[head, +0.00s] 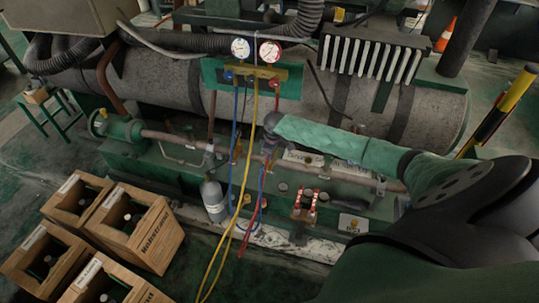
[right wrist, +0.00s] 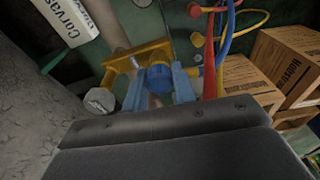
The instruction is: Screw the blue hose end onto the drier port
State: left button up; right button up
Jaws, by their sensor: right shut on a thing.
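My right gripper (right wrist: 157,88) is shut on a blue cylindrical fitting (right wrist: 158,78), which looks like the blue hose end. Its two pale blue fingers stand on either side of it. The fitting is at a yellow bracket-like part (right wrist: 120,63); whether it is threaded on or only touching, I cannot tell. The blue hose (head: 234,130) hangs from the gauge manifold (head: 255,74). The drier port cannot be made out clearly. My left gripper is not in view.
A yellow hose (head: 254,120) and a red hose (right wrist: 209,60) run close by. A grey bottle (head: 213,198) stands left of the hoses. Several wooden crates (head: 150,239) fill the lower left. A large grey tank (head: 170,80) lies behind the pipework.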

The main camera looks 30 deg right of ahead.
jog(key=shift+f, duration=0.4)
dwell(0.3)
jog(key=shift+r+p, duration=0.1)
jog(key=shift+p, duration=0.2)
jog(key=shift+m+p, duration=1.7)
jog(key=shift+p, duration=0.15)
